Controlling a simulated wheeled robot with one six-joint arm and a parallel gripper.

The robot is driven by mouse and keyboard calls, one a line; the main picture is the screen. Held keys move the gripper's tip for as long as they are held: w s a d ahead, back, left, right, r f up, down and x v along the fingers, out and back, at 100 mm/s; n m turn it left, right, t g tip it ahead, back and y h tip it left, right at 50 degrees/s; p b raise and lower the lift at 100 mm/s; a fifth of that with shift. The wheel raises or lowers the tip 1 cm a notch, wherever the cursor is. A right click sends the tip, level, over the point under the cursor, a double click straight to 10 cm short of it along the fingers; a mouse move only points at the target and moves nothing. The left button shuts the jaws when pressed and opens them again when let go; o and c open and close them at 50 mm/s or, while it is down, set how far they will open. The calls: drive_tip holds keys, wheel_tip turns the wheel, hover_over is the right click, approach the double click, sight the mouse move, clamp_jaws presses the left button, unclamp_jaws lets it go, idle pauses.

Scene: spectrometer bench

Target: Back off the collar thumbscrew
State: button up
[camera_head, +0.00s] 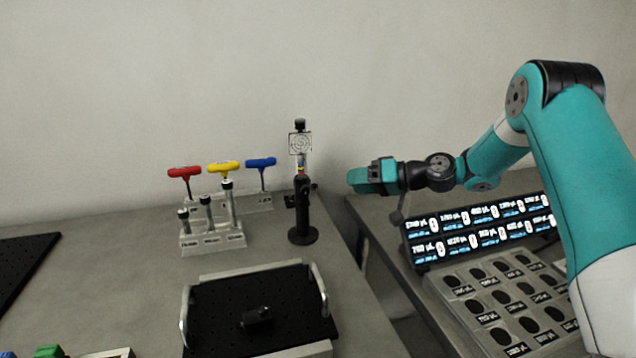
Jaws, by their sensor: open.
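A black post holder (303,212) stands upright on a round base near the bench's right edge. It carries a post with a round-patterned target plate (300,144) and a dark cap on top. A small dark knob, which looks like the collar thumbscrew (290,200), sticks out on the left side of the holder. My gripper (358,180) is to the right of the holder, apart from it, pointing left at about the height of the holder's upper part. It is open and seems empty; its fingers are small and hard to make out.
Red, yellow and blue T-handle drivers (222,168) stand in racks left of the post. A black breadboard (225,310) with metal handles and a small black block sits in front. At right are a labelled display rack (480,230) and a grey tray with several round wells (505,295).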

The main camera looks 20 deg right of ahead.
sight(316, 186)
drive_tip(key=p+x, duration=0.2)
drive_tip(key=x, duration=0.7)
drive_tip(key=shift+w+a, duration=0.15)
drive_tip(key=shift+a, duration=0.2)
clamp_jaws()
drive_tip(key=shift+a, duration=0.25)
drive_tip(key=shift+d, duration=0.2)
drive_tip(key=shift+b, duration=0.4)
